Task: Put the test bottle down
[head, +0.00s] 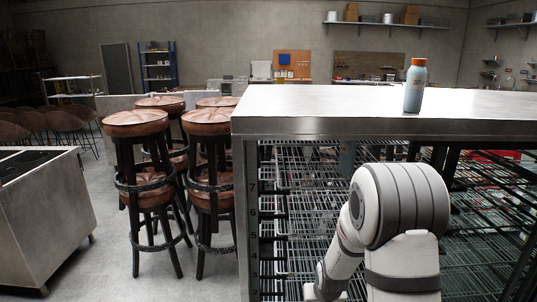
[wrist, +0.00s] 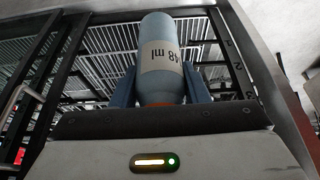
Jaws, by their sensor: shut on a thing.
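My gripper (wrist: 160,82) shows in the wrist view, its two blue fingers shut on the sides of a pale blue bottle (wrist: 167,35). The bottle has a white label with upside-down lettering that seems to read "48 ml". A bit of orange shows at its end nearest the palm. What lies under its far end cannot be told. In the head view the gripper and held bottle are out of sight, below the frame. A similar blue bottle with an orange cap (head: 415,86) stands upright on the metal counter (head: 300,103), apart from my arm.
Wire racks (head: 300,190) fill the frame under the counter, close to my arm; wire racks and dark bars (wrist: 95,45) also show behind the held bottle. Several bar stools (head: 136,125) stand left of the counter. A metal cabinet (head: 40,215) stands far left. The counter's left part is clear.

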